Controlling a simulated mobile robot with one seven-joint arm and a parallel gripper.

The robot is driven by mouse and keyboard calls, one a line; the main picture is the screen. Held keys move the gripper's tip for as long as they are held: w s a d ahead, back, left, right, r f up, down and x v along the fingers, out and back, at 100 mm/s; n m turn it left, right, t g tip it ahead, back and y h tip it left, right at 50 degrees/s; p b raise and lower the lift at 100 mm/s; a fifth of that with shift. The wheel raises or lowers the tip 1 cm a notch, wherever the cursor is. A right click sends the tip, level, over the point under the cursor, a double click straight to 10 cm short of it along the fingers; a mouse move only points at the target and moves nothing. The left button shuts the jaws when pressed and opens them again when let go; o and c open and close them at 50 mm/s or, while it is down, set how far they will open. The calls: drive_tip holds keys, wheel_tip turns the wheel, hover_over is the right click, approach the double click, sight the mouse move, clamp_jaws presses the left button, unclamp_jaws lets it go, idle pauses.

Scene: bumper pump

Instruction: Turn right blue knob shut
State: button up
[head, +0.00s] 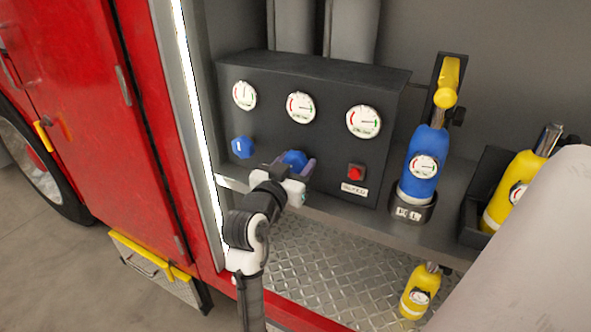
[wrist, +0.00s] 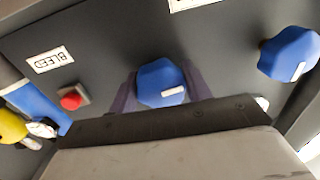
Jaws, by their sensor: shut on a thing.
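The right blue knob (head: 294,158) is on the dark control panel, below the middle gauge and left of the red button. My gripper (head: 297,167) reaches it from the front and is shut on it. In the wrist view, the knob (wrist: 160,83) sits between the two purple-grey fingers, one on each side. Its white mark lies nearly level, slightly tilted. The knob's lower part is hidden behind my gripper's body. The left blue knob (head: 242,147) stands free on the panel and shows at the right of the wrist view (wrist: 290,54).
The panel (head: 225,110) carries three gauges (head: 301,108) and a red button (head: 356,173) beside the held knob. A blue bottle (head: 421,170) and yellow bottles (head: 511,185) stand to the right. A red door (head: 90,130) is at the left.

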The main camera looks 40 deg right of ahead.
drive_tip(key=m+b, duration=0.4)
drive_tip(key=b, duration=0.1)
drive_tip(key=shift+w+f, duration=0.15)
drive_tip(key=shift+f, duration=0.15)
drive_tip(key=m+b, duration=0.6)
drive_tip(key=shift+a+h, duration=0.1)
drive_tip(key=shift+h, duration=0.2)
drive_tip(key=m+b, duration=0.2)
drive_tip(key=m, duration=0.1)
drive_tip(key=m+b, duration=0.2)
drive_tip(key=b, duration=0.1)
drive_tip(key=shift+r+m, duration=0.2)
drive_tip(key=shift+m, duration=0.2)
drive_tip(key=shift+r+m+g+b, duration=0.2)
drive_tip(key=shift+m+g+b, duration=0.1)
drive_tip(key=shift+m+b, duration=1.55)
drive_tip(key=shift+m, duration=0.45)
drive_tip(key=o, duration=1)
drive_tip(key=shift+c, duration=0.2)
drive_tip(key=b+v, duration=0.1)
drive_tip(key=v, duration=1.2)
drive_tip(key=shift+a, duration=0.35)
